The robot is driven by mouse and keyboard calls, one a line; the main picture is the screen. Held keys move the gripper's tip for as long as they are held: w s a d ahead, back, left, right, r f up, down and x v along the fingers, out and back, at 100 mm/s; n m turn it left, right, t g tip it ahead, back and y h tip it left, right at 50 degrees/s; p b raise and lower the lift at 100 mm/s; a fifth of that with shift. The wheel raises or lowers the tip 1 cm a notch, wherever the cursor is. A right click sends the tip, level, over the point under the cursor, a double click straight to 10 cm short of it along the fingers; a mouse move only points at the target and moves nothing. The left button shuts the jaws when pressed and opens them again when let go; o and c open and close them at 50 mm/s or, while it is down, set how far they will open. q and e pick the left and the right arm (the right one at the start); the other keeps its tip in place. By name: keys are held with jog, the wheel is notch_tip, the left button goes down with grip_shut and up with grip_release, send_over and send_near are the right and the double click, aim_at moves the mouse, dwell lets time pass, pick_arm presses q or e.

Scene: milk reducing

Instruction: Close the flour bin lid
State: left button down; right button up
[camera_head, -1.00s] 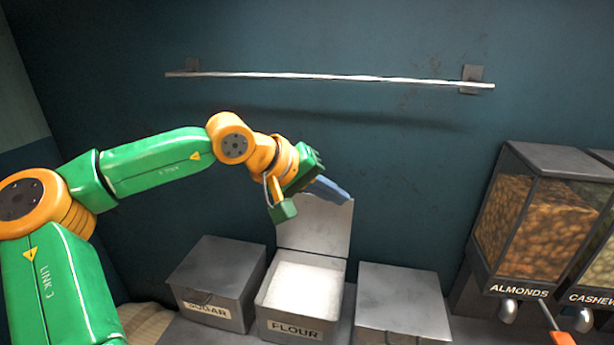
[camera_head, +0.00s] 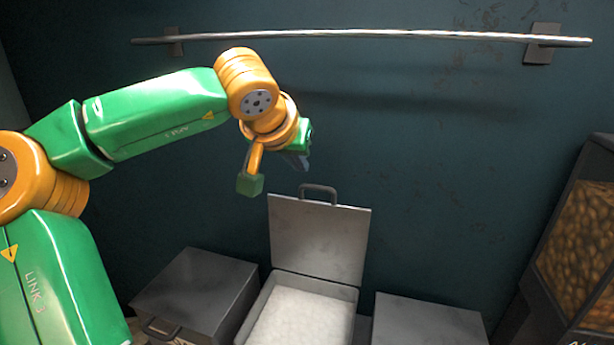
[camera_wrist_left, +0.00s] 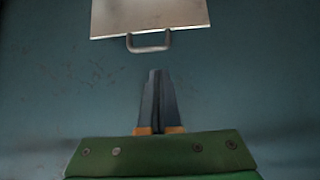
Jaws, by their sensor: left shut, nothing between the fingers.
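The flour bin (camera_head: 350,295) stands open in the head view, with white flour (camera_head: 300,322) inside. Its grey lid (camera_head: 318,240) stands upright at the back of the bin, with a handle (camera_head: 318,190) on its top edge. In the left wrist view, the lid (camera_wrist_left: 150,15) and its handle (camera_wrist_left: 149,44) show at the top, apart from the fingertips. My left gripper (camera_head: 300,160) is up and to the left of the handle, not touching it. In the wrist view the left gripper (camera_wrist_left: 158,75) is shut and empty. My right gripper is not in view.
A closed grey bin (camera_head: 195,295) stands to the left of the flour bin and another (camera_head: 430,322) to the right. A metal rail (camera_head: 350,34) runs along the wall above. A nut dispenser (camera_head: 580,240) is at the right.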

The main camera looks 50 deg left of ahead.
pick_arm(q)
jog(key=p+x, duration=0.1)
jog(key=x, duration=0.8)
jog(key=shift+w, duration=0.1)
jog(key=shift+f, duration=0.1)
